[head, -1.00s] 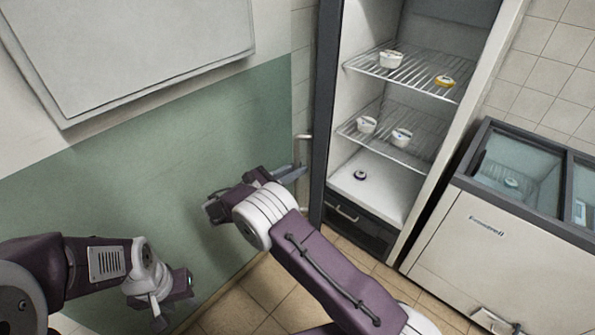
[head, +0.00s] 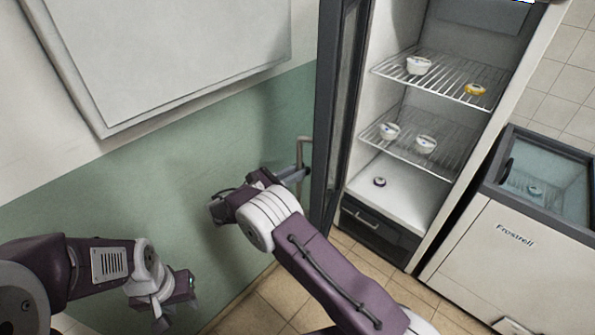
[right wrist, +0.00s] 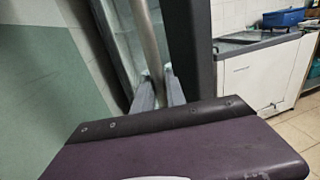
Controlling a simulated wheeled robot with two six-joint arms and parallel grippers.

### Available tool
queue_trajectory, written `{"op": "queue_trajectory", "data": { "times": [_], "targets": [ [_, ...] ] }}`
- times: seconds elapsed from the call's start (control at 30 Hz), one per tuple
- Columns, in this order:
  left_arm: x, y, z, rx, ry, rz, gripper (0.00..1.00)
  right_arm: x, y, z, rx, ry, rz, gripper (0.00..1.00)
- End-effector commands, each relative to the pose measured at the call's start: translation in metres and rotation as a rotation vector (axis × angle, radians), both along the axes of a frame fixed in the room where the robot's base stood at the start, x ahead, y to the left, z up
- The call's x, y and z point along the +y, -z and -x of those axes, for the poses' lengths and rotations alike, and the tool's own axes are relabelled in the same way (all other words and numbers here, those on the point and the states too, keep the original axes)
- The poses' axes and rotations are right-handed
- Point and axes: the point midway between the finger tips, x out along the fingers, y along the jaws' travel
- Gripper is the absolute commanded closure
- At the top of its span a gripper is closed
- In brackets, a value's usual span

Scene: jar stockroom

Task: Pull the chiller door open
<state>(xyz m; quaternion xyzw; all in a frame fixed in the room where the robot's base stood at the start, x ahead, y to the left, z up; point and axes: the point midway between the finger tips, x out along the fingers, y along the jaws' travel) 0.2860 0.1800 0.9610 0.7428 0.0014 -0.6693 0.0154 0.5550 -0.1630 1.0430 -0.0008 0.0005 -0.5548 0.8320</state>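The chiller door (head: 337,110) is a dark-framed panel standing swung out from the left side of the chiller (head: 400,185), whose inside is exposed. Its vertical bar handle (head: 301,152) is on the door's left face. My right gripper (head: 298,174) is at the handle. In the right wrist view the handle (right wrist: 146,35) runs down between the two fingers of my right gripper (right wrist: 159,85), which sit close on either side of it. My left gripper (head: 172,303) hangs low at the lower left, away from the door; its finger gap is unclear.
Several small jars stand inside the chiller, such as a yellow one (head: 475,89) on the upper wire shelf. A glass-topped chest freezer (head: 500,245) is at the right. A framed board (head: 170,50) hangs on the wall at left. Tiled floor (head: 280,292) shows below.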

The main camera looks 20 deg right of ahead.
Motion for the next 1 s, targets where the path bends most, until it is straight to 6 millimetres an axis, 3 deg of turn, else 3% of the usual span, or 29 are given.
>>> {"op": "queue_trajectory", "data": {
  "times": [0.03,0.07,0.1,0.4,0.8,1.0],
  "targets": [
    [0.0,-0.001,0.0,0.0,0.0,0.0,0.64,-0.001,-0.004,-0.001,-0.009,0.0,0.003,0.73],
    [0.0,-0.001,0.0,0.0,0.0,0.0,0.64,-0.001,-0.004,-0.001,-0.007,0.0,0.002,0.64],
    [0.0,-0.001,0.0,0.0,0.0,0.0,0.64,-0.001,-0.004,-0.001,-0.007,0.0,0.002,0.62],
    [0.0,0.001,0.0,0.0,0.0,0.0,0.64,0.003,-0.001,0.0,-0.005,-0.001,0.001,0.62],
    [0.0,0.015,0.0,0.0,0.0,0.0,0.64,0.073,0.0,0.029,-0.005,-0.002,0.0,0.62],
    [0.0,0.016,0.0,0.0,0.0,0.0,0.64,0.083,-0.002,0.034,-0.005,0.001,0.001,0.62]
  ]
}}
